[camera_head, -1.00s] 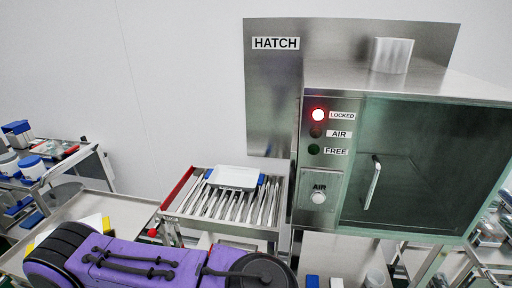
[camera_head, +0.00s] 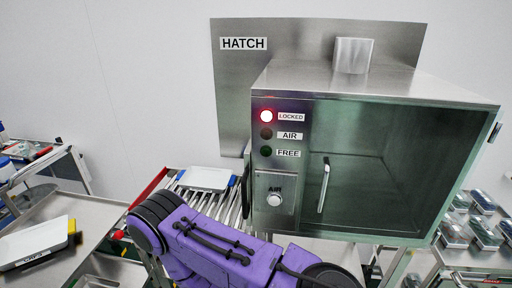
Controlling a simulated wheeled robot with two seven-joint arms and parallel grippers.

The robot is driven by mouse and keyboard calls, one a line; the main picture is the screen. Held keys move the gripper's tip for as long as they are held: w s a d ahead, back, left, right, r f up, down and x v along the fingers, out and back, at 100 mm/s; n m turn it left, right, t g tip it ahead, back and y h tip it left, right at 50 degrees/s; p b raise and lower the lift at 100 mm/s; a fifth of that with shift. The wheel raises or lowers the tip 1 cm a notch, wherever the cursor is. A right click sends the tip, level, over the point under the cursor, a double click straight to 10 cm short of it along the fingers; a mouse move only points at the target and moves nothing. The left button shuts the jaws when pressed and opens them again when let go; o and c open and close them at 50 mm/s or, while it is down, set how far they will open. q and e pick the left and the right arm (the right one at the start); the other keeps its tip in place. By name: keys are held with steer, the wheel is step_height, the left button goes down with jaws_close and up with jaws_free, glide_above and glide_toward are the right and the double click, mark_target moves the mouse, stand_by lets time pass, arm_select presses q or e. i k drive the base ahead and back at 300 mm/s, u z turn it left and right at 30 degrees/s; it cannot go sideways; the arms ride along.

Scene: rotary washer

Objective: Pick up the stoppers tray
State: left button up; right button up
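A white tray with blue ends (camera_head: 205,179) lies on the roller conveyor (camera_head: 228,217), left of the hatch. A second white, shallow tray (camera_head: 32,243) with a dark label and a yellow-and-black end sits on a grey bench at the lower left. The label is too small to read surely, so I cannot tell which one is the stoppers tray. A purple link of my arm crosses the lower middle, in front of the conveyor, and hides part of it. Neither of my grippers shows.
The steel hatch (camera_head: 284,93) has its red LOCKED lamp (camera_head: 266,116) lit. On the right, a trolley holds several metal boxes (camera_head: 485,235). The grey bench (camera_head: 92,222) has bare surface right of its tray. Another cart (camera_head: 40,165) stands at the far left.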

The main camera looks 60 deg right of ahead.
mark_target(196, 178)
steer(key=z, duration=0.8)
steer(key=i, duration=0.55)
